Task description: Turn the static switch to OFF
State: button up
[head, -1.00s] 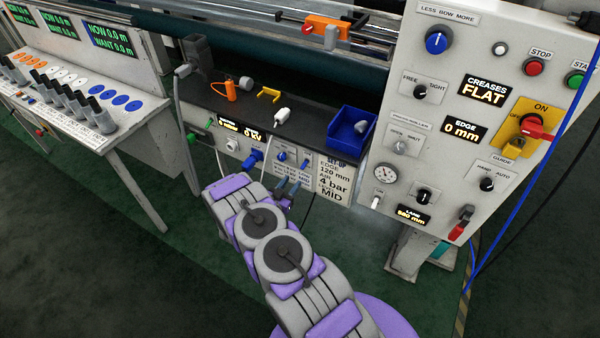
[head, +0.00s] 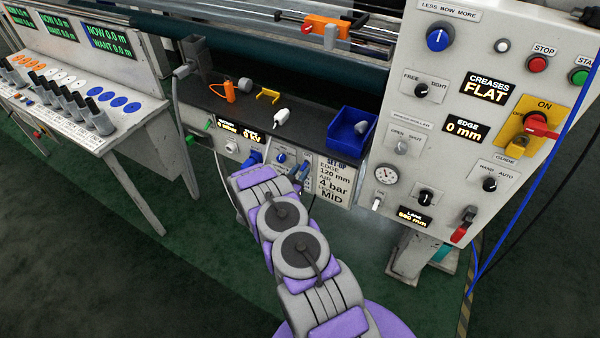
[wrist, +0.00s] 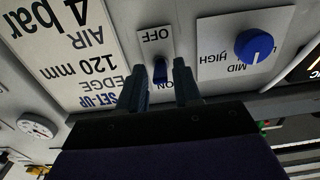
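In the wrist view, where the lettering is upside down, OFF (wrist: 156,35) is at the top and the lever sits lower, close to the ON mark. My gripper (wrist: 158,78) is open, with one dark finger on each side of the lever. A gap shows on both sides; I cannot tell how deep the fingertips reach. In the head view my gripper (head: 299,172) is at the low front panel, where it and my arm hide most of the switch.
A blue knob (wrist: 254,46) marked MID and HIGH is right of the switch in the wrist view. The set-up sign (head: 335,182) is beside my gripper. A blue bin (head: 350,130) and small tools lie on the black shelf above. A control panel (head: 455,60) stands at right.

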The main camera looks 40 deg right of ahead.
grip_shut()
jog(key=shift+f, duration=0.15)
jog(key=shift+d+f+t+h, duration=0.1)
jog(key=shift+f+t+h, duration=0.35)
jog(key=shift+h, duration=0.45)
jog(key=shift+d+f+t+h, duration=0.1)
jog(key=shift+f+t+h, duration=0.3)
jog(key=shift+h, duration=0.5)
jog(key=shift+w+r, duration=0.1)
jog(key=shift+o, duration=1.1)
grip_release()
